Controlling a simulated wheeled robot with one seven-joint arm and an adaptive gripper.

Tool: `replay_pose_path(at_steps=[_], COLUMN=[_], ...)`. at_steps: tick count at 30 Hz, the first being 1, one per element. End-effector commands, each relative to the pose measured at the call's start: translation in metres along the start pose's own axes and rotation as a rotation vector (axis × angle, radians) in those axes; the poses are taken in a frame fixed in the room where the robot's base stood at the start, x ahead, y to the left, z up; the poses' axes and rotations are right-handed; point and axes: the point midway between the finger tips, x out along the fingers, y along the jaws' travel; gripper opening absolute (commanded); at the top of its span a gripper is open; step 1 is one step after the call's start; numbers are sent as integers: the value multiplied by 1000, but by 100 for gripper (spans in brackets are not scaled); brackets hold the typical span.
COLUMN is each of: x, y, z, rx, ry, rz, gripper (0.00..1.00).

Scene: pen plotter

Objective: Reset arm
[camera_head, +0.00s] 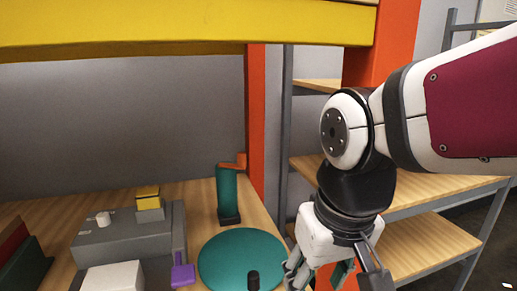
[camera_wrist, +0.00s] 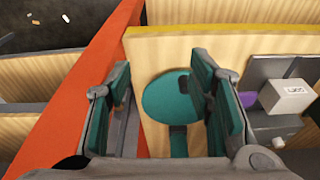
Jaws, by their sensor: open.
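My gripper (camera_head: 328,268) hangs at the lower right of the head view, at the right edge of the teal round disc (camera_head: 240,258). In the wrist view my gripper (camera_wrist: 160,88) has its two teal-padded fingers wide apart, with nothing between them that it holds. The teal disc (camera_wrist: 165,98) shows beyond the fingers, lying on the wooden shelf. A grey machine (camera_head: 130,240) with a yellow-topped block (camera_head: 148,198) and a white box (camera_head: 112,277) stands left of the disc.
A purple item (camera_head: 182,272) lies beside the machine. An orange post (camera_head: 256,130) and yellow beam (camera_head: 180,24) frame the shelf. Wooden shelves (camera_head: 425,245) stand at the right.

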Motion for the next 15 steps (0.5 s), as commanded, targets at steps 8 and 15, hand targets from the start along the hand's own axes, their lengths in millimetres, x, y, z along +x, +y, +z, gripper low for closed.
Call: replay_pose_path(at_steps=[8,15], x=[-20,-21], y=[57,74], z=[88,142], rx=[159,246], ry=[-29,-50], rz=[51,44], gripper=[48,48])
